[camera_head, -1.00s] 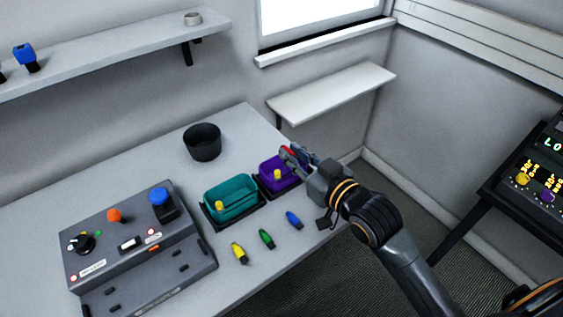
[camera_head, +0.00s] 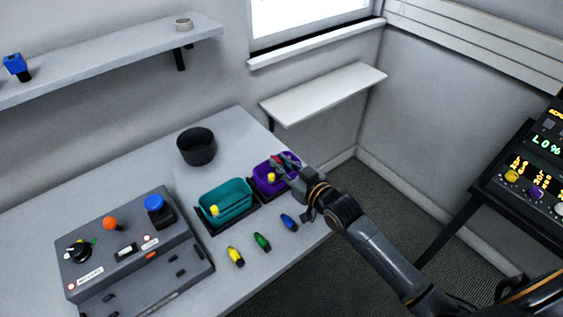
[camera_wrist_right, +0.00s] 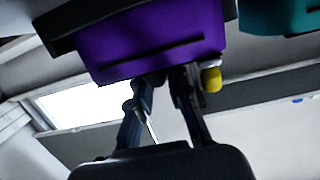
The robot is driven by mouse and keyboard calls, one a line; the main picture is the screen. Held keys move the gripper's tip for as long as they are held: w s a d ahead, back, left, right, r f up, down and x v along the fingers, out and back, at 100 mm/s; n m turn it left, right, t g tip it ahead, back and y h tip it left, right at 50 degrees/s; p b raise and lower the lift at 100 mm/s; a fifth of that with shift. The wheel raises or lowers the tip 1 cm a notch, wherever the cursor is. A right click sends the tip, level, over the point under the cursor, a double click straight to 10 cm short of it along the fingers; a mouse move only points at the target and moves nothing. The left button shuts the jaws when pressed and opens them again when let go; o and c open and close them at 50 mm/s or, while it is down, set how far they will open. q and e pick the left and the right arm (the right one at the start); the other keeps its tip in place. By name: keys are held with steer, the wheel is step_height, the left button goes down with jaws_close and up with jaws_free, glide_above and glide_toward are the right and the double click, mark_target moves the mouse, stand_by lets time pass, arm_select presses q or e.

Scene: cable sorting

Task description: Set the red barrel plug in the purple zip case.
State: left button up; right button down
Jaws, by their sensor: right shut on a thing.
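The purple zip case (camera_head: 262,184) is an open purple bin on a dark base near the table's right edge. It also shows large in the right wrist view (camera_wrist_right: 150,40). A yellow knob-like piece (camera_head: 271,178) shows at its front. My right gripper (camera_head: 284,165) is at the case's opening, shut on the red barrel plug (camera_head: 276,159). Only a little red shows between the fingers, which hide the rest. In the right wrist view the fingertips (camera_wrist_right: 160,84) are at the case wall and the plug is hidden. My left gripper is out of view.
A teal case (camera_head: 226,203) stands left of the purple one. Yellow (camera_head: 235,256), green (camera_head: 262,242) and blue (camera_head: 288,222) plugs lie in front. A black cup (camera_head: 196,147) stands behind, and a grey control box (camera_head: 130,240) at left.

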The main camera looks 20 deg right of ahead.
steer(key=shift+s+f, duration=0.2)
steer(key=shift+f, duration=0.45)
steer(key=c, duration=1.5)
jaws_free()
steer(key=shift+f, duration=0.1)
steer(key=shift+c, duration=0.2)
steer(key=shift+a+f+b, duration=0.1)
steer(key=shift+f+b, duration=0.05)
steer(key=shift+b, duration=0.15)
steer(key=shift+r+p, duration=0.35)
steer(key=shift+r, duration=0.2)
steer(key=v, duration=0.5)
steer(key=b+v, duration=0.1)
steer(key=v, duration=0.4)
steer(key=shift+d+r, duration=0.2)
steer(key=shift+r, duration=0.05)
steer(key=shift+v, duration=0.8)
steer(key=shift+w+r, duration=0.1)
